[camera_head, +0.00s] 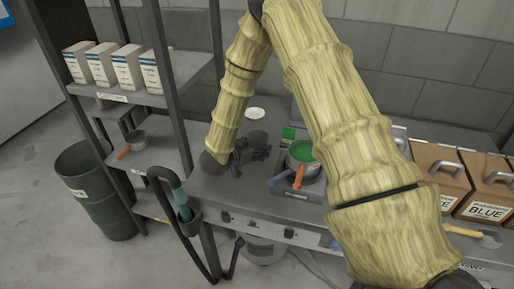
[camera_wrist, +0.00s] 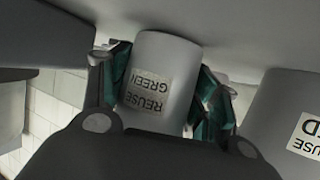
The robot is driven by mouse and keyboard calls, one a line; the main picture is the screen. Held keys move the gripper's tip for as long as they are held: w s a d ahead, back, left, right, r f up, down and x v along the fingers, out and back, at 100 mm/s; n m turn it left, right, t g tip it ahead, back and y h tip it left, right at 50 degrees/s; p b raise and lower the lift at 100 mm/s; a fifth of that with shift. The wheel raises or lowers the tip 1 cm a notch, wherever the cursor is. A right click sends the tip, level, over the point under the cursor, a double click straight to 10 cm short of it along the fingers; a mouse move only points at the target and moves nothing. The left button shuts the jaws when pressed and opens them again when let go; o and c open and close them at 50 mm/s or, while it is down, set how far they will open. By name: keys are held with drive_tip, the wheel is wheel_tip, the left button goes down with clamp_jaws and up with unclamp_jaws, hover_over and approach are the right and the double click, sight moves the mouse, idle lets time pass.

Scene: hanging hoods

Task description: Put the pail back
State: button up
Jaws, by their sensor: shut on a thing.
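The pail (camera_wrist: 165,65) is a plain grey cylinder labelled REUSE GREEN, in the middle of the wrist view. My gripper (camera_wrist: 165,95) is shut on it, with a dark teal finger pad against each side. In the head view the dark end of my arm, with my gripper (camera_head: 252,150), is over the grey counter (camera_head: 235,190), left of a small pot. I cannot make out the held pail there. Its lower part is hidden by my gripper in the wrist view.
A similar cylinder (camera_wrist: 285,110) with a partly cut label stands close to the right in the wrist view. In the head view, a pot with green contents (camera_head: 302,152) is near labelled boxes (camera_head: 487,180). A shelf rack (camera_head: 165,95) and dark bin (camera_head: 95,190) are left.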

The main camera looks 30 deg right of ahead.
drive_tip(key=shift+f, duration=0.1)
drive_tip(key=o, duration=1.1)
drive_tip(key=shift+o, duration=0.2)
drive_tip(key=shift+s+a+r, duration=0.1)
drive_tip(key=shift+a+r, duration=0.1)
drive_tip(key=shift+a, duration=0.1)
drive_tip(key=b+v, duration=0.1)
drive_tip(key=v, duration=1)
drive_tip(key=shift+a+r+b, duration=0.15)
drive_tip(key=shift+b, duration=0.2)
